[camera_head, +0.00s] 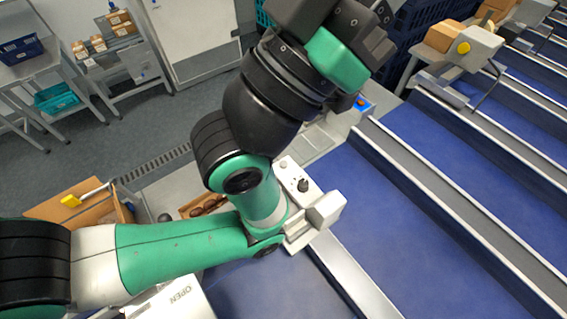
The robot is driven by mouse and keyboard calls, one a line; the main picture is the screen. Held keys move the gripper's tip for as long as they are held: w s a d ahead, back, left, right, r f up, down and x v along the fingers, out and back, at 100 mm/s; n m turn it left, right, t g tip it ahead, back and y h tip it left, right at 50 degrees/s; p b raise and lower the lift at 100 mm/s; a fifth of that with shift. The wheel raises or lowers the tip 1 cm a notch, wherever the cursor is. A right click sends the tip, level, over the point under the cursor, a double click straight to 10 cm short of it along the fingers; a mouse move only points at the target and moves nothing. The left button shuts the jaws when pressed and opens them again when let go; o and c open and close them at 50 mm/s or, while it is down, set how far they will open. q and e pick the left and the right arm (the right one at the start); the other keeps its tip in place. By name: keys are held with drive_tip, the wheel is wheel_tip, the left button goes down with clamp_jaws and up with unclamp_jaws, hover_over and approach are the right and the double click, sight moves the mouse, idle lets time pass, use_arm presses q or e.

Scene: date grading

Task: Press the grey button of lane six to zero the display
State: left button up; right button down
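A pale control box (294,178) with a black knob (303,185) stands beside the near blue lane, close to my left arm's elbow. A small round greyish button (283,164) seems to show near its far end. No lane number or lit display is readable, so I cannot tell which lane is six. My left arm comes in from the left and bends up to the top edge. Its dark hand end (372,32) is up there, well away from the control box, and I cannot make out its fingertips. My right gripper is not seen.
Blue lanes (430,170) with metal dividers fill the right. A blue unit with an orange button (361,103) stands beyond the control box. A tray of brown dates (190,209) and a cardboard box (85,213) lie left. A white box marked OPEN (172,302) is in front.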

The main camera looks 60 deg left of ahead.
use_arm(q)
clamp_jaws()
idle(1.4)
